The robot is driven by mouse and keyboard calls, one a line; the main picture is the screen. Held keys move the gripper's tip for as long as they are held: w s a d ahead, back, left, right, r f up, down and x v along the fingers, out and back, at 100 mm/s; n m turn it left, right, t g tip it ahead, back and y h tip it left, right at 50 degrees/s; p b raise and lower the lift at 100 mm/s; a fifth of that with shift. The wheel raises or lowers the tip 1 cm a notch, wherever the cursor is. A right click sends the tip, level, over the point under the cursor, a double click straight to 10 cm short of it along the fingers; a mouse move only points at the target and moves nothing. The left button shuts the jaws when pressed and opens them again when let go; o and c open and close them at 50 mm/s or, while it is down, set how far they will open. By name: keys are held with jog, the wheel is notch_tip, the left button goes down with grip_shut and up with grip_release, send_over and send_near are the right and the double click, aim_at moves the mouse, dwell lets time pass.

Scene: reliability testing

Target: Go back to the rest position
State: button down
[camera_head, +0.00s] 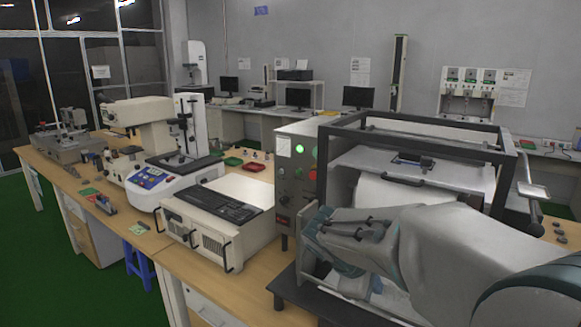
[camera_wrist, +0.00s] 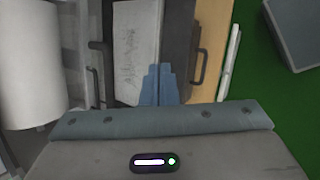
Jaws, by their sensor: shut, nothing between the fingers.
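My gripper (camera_wrist: 159,72) shows in the wrist view as two blue-grey fingers side by side, shut and empty. They point toward a machine front with dark handles and a pale panel with faint marks. My grey arm (camera_head: 440,250) fills the lower right of the head view, bent in front of the black-framed machine (camera_head: 420,140). The fingers are not clearly seen in the head view. No object is held.
A white unit with a keyboard (camera_head: 228,204) and a control box with lit buttons (camera_head: 298,165) stand on the wooden bench left of my arm. The wrist view shows a white roller (camera_wrist: 28,65) at left and green floor (camera_wrist: 262,70) at right.

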jog(key=s+a+f+m+y, duration=0.1)
jog(key=s+f+m+y, duration=0.1)
jog(key=s+m, duration=0.4)
jog(key=s+a+f+m+y, duration=0.1)
jog(key=s+m+y, duration=0.3)
jog(key=s, duration=0.7)
jog(key=shift+f+m+g, duration=0.3)
jog(key=shift+f+m, duration=0.15)
jog(key=shift+m, duration=0.55)
dwell(3.5)
